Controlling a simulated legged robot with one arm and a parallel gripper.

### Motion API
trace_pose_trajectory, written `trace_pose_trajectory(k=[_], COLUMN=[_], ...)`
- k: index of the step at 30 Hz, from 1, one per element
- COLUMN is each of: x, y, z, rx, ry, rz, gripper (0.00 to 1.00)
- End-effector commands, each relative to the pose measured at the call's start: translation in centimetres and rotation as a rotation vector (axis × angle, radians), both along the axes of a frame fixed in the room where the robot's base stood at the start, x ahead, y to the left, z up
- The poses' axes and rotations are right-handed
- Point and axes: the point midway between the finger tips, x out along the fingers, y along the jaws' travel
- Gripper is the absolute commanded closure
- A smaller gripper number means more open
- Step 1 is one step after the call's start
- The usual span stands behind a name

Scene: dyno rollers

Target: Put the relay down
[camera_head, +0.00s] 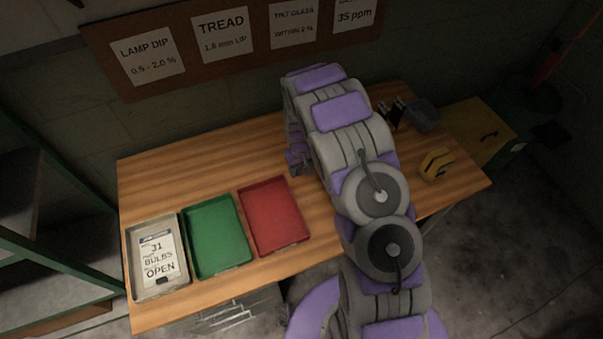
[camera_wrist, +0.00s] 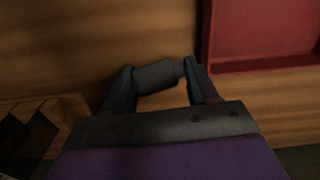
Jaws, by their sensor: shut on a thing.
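My gripper (camera_wrist: 158,78) is shut on a small dark grey piece, which I take to be the relay (camera_wrist: 155,75), held crosswise between the fingertips in the wrist view. The wooden bench top lies below it; I cannot tell whether the piece touches it. In the head view my gripper (camera_head: 298,158) is at the bench, partly hidden by my arm, and the relay cannot be made out. The red tray (camera_head: 272,216) is to the lower left of my gripper there. Its edge also shows at the upper right of the wrist view (camera_wrist: 262,67).
A green tray (camera_head: 217,235) and a pale tray (camera_head: 157,256) holding a "31 BULBS OPEN" card stand left of the red one. A yellow tool (camera_head: 436,165) lies right of my arm. A wooden slotted holder (camera_wrist: 66,107) shows lower left in the wrist view. Bench behind the trays is clear.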

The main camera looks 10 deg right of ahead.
Motion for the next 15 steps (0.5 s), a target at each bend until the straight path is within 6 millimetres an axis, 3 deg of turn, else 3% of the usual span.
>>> trace_pose_trajectory(k=[9, 15], x=[0.3, 0.3], y=[-0.7, -0.1], z=[-3.6, -3.5], rx=[0.006, 0.0], ry=[0.0, -0.001], rz=[-0.005, -0.003], gripper=[0.86, 0.86])
